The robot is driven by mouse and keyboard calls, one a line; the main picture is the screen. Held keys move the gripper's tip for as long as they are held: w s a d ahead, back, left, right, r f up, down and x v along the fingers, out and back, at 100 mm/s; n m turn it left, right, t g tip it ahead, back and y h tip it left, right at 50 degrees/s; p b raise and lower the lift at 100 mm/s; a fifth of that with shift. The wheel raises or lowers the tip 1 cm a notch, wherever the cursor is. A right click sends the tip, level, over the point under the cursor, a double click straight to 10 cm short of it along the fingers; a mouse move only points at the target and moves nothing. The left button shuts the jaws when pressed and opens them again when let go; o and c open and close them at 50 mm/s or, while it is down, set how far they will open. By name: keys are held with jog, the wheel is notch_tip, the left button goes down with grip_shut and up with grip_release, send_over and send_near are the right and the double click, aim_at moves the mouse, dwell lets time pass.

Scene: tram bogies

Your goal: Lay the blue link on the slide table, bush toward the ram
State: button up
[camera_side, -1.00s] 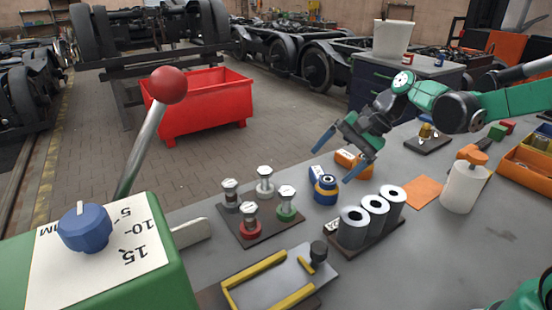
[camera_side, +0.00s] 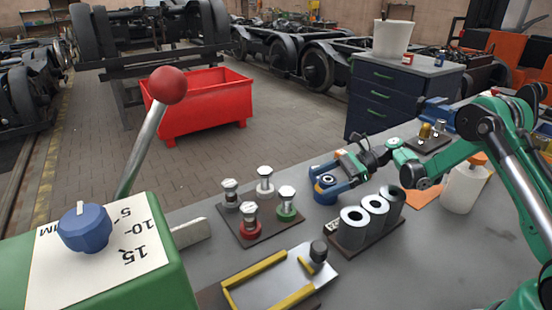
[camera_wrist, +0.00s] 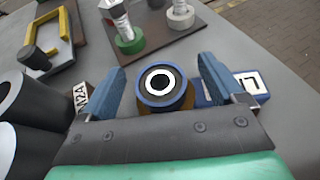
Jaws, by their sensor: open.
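The blue link lies on the bench, its round bush end (camera_side: 326,187) nearest the side camera. A blue labelled part (camera_wrist: 250,82) shows behind the right finger. My gripper (camera_side: 327,178) is open and low over the link. In the wrist view my gripper (camera_wrist: 162,68) has one blue finger on each side of the bush, with visible gaps. The slide table (camera_side: 262,283), a grey plate with yellow rails and a dark knob, is at front centre. I cannot identify the ram.
A dark board with bolts and coloured collars (camera_side: 258,223) lies left of the link. A green box with a red-knobbed lever (camera_side: 169,85) fills the front left. A white pot (camera_side: 462,190) stands at right.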

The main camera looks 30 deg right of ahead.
jog(key=shift+x, duration=0.85)
grip_shut()
jog(key=shift+r, duration=0.1)
jog(key=s+a+r+m+t+h, duration=0.1)
jog(key=a+r+m+t+h, duration=0.1)
jog(key=r, duration=1)
jog(key=s+a+r+m+t+h, duration=0.2)
jog(key=r+m+t+h, duration=0.3)
jog(key=r, duration=0.8)
jog(key=shift+m+t+h, duration=0.3)
jog(key=shift+m+h, duration=0.5)
jog(key=shift+m, duration=0.7)
